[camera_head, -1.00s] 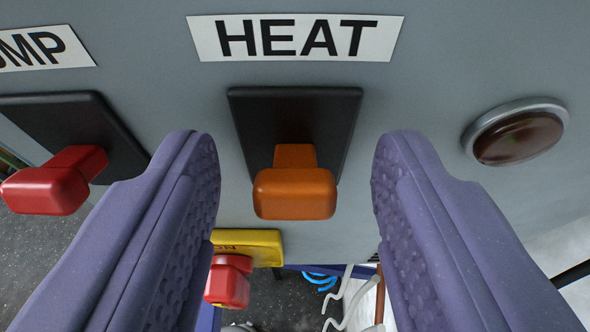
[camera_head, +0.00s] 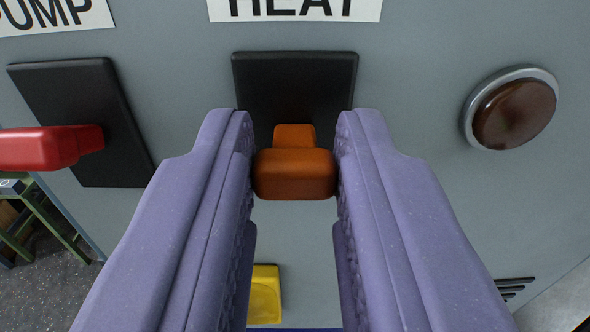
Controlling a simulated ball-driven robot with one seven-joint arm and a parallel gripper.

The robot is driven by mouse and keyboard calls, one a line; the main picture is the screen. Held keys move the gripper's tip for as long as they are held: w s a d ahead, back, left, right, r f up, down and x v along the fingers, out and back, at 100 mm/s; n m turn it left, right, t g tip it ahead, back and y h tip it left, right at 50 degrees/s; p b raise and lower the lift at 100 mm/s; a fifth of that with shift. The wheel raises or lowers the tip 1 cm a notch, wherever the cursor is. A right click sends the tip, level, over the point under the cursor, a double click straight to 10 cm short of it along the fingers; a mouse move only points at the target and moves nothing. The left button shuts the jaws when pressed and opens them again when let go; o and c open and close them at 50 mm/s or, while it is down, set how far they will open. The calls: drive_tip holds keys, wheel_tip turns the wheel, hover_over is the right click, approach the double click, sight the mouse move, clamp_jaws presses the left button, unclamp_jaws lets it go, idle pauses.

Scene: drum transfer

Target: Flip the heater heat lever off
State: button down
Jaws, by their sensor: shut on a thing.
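The orange heat lever (camera_head: 293,174) sticks out from a black plate (camera_head: 293,82) on the grey heater panel. The HEAT label (camera_head: 295,8) is above it, cut by the top of the picture. My gripper (camera_head: 294,152) has its two purple fingers on either side of the lever's handle, shut on it. The lever's stem shows above the handle, between the fingertips. The sides of the handle are hidden by the fingers.
A red lever (camera_head: 50,147) on its own black plate is at the left, under the PUMP label (camera_head: 55,15). A round dark red lamp (camera_head: 512,108) is at the right. A yellow part (camera_head: 265,295) is low, between the fingers.

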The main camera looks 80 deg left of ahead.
wheel_tip(320, 180, down, 3)
drive_tip(key=t+y+b, duration=0.1)
drive_tip(key=y+b, duration=0.6)
drive_tip(key=b, duration=1.2)
drive_tip(key=shift+a, duration=0.15)
drive_tip(key=shift+b, duration=0.45)
drive_tip(key=shift+r, duration=0.1)
drive_tip(key=c, duration=0.9)
unclamp_jaws()
drive_tip(key=b+v, duration=0.1)
drive_tip(key=v, duration=0.7)
drive_tip(key=shift+w, duration=0.1)
